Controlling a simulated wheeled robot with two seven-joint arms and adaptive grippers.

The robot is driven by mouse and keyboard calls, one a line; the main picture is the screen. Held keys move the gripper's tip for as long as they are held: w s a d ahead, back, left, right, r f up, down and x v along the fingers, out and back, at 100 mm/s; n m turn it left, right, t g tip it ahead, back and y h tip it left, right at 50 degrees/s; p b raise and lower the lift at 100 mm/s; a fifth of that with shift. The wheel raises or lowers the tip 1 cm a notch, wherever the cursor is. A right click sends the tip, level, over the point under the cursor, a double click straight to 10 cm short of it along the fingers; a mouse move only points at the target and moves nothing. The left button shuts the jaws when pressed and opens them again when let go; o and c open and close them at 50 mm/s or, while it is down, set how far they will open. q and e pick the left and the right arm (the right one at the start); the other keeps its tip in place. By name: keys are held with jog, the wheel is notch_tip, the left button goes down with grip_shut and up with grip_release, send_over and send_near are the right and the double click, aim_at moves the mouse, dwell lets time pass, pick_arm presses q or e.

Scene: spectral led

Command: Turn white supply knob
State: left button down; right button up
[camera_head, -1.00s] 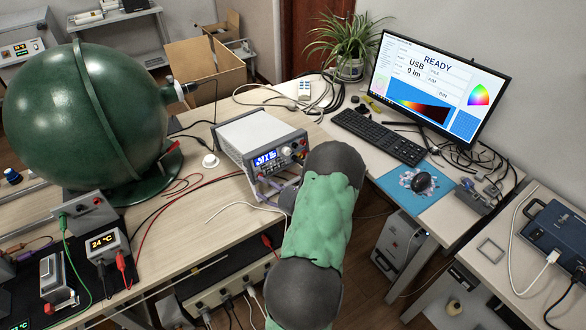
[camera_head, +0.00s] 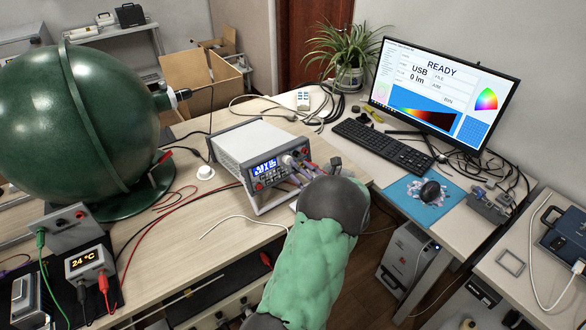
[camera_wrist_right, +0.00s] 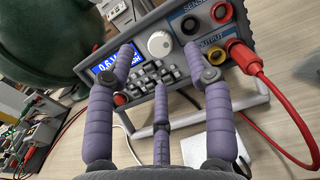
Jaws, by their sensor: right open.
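The power supply (camera_head: 235,138) is a white box with a lit blue display, standing on the wooden bench. Its white knob (camera_wrist_right: 159,44) shows clearly in the right wrist view, right of the display. It also shows small on the front panel in the head view (camera_head: 287,159). My right gripper (camera_wrist_right: 158,52) is open and empty, its purple fingers spread in front of the panel. The knob appears between the two upper fingertips; I cannot tell whether any finger touches it. In the head view my right arm partly hides the gripper (camera_head: 300,178). My left gripper is out of view.
A red cable (camera_wrist_right: 272,95) is plugged into the panel right of the fingers. The large green sphere (camera_head: 80,110) stands left of the supply. A monitor (camera_head: 445,92) and keyboard (camera_head: 383,145) stand to the right. A loose white cable lies on the bench before the supply.

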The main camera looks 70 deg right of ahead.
aim_at(287, 160)
jog(key=shift+b+x, duration=0.5)
jog(key=shift+x, duration=1.4)
jog(key=shift+c, duration=0.2)
grip_shut()
